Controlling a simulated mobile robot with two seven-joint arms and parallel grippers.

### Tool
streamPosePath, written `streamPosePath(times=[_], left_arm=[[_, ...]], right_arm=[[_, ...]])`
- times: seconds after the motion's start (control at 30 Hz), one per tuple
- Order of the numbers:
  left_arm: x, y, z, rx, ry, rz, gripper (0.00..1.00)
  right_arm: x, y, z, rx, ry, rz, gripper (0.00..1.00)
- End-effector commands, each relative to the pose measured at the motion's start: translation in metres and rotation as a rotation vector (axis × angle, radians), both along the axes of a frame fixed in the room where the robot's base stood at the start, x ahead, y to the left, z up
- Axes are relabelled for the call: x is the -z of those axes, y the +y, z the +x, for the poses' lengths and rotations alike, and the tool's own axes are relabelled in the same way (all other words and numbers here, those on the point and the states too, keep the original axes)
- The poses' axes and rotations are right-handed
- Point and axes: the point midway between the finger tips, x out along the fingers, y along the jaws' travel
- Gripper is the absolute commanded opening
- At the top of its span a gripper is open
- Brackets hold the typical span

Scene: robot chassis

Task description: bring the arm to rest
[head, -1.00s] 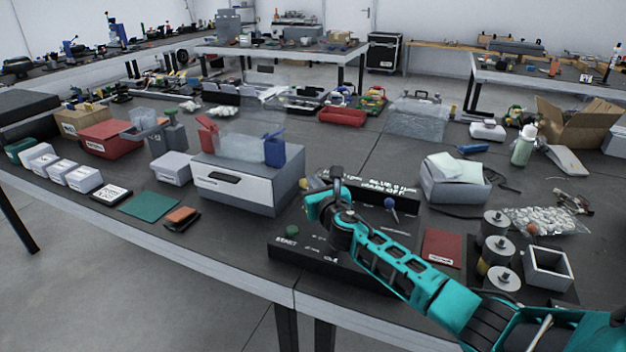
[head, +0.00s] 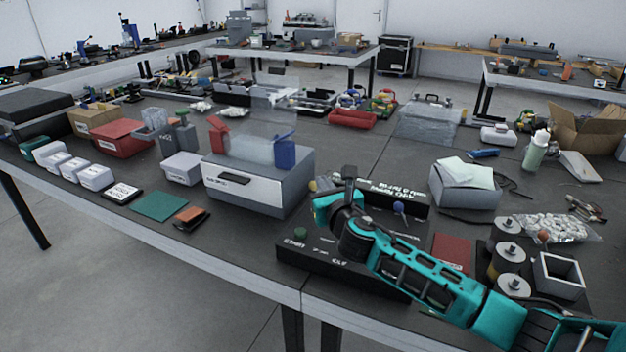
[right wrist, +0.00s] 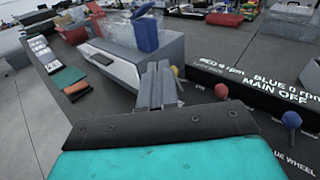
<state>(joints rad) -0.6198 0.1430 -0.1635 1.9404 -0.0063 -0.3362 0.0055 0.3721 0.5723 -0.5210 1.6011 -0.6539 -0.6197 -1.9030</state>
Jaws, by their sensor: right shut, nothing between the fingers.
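My right arm, teal and black, comes in from the lower right of the head view and reaches over the black control panel (head: 335,268). My right gripper (head: 349,180) is at the arm's far end, above the panel and just right of the grey drawer box (head: 262,185). In the right wrist view the fingers (right wrist: 158,70) lie together with nothing between them. The panel's readout in that view gives "RED 0 rpm", "BLUE 0 rpm" and "MAIN OFF". A blue knob (right wrist: 291,119) and a red knob (right wrist: 221,91) stand on the panel. My left gripper is not in view.
Grey cylinders (head: 508,262), a square grey frame (head: 558,274) and a red booklet (head: 452,252) lie right of the panel, close to my arm. A green mat (head: 160,206) lies left. Bare tabletop (head: 360,155) shows behind the panel.

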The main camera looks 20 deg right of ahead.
Motion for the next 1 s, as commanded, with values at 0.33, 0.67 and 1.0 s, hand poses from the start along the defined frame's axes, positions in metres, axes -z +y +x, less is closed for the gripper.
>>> streamPosePath(times=[0.33,0.67,1.0], left_arm=[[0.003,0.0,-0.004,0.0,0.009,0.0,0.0],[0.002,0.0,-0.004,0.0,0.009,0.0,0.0],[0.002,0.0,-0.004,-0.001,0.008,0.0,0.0]], right_arm=[[0.034,0.018,-0.019,-0.014,0.045,0.233,0.0],[0.16,0.088,-0.141,0.194,0.237,1.492,0.0],[0.215,0.116,-0.271,0.801,0.166,2.627,0.0]])
